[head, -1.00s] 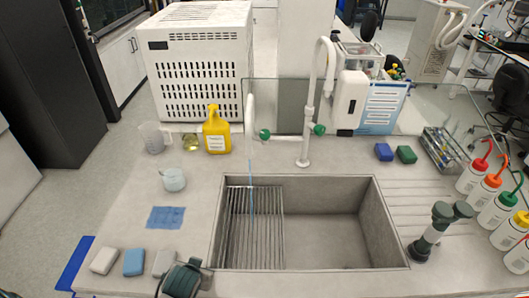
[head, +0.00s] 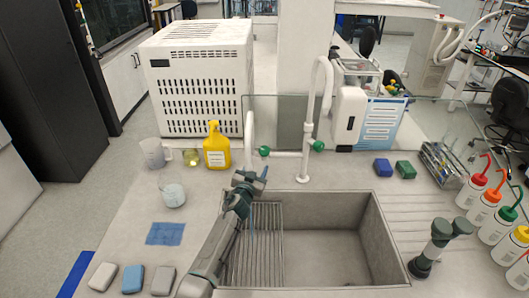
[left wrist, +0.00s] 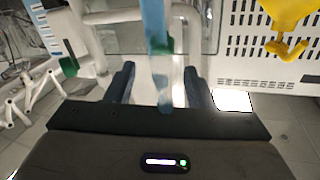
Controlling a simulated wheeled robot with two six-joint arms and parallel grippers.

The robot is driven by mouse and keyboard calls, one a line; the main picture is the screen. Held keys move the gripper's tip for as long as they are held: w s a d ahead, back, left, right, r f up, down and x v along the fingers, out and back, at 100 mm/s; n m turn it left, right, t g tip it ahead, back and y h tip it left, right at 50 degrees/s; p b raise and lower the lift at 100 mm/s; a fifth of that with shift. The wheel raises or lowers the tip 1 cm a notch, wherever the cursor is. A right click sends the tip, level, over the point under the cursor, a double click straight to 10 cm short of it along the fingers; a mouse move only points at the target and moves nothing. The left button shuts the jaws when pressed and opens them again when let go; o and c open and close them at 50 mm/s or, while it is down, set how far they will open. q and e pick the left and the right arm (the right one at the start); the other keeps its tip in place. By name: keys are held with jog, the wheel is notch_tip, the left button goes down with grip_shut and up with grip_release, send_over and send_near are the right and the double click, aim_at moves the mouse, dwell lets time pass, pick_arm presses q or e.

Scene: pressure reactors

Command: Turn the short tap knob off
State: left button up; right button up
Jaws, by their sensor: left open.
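The short tap (head: 249,128) is a white curved spout with a green knob (head: 264,151) at its base, behind the sink. In the left wrist view the short tap's knob (left wrist: 167,46) shows partly behind a blue water stream (left wrist: 154,25). My left gripper (head: 252,174) is open over the sink's back left part, just in front of and below the knob, apart from it. Its two fingers (left wrist: 159,70) stand either side of the stream in the left wrist view, with nothing gripped.
The tall white tap (head: 310,120) with a second green knob (head: 318,146) stands close on the right. A yellow bottle (head: 217,150) and a beaker (head: 173,193) stand left. The sink (head: 330,240) has a rack (head: 265,250) beneath my arm.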

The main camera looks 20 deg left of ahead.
aim_at(264, 154)
pick_arm(q)
jog(key=w+b, duration=0.2)
jog(key=w, duration=0.1)
jog(key=w+b, duration=0.2)
jog(key=w, duration=0.1)
jog(key=w+b, duration=0.2)
jog(key=w, duration=0.1)
jog(key=shift+f, duration=0.25)
jog(key=shift+w+r+b, duration=0.2)
jog(key=shift+w+b, duration=0.2)
jog(key=shift+w, duration=0.35)
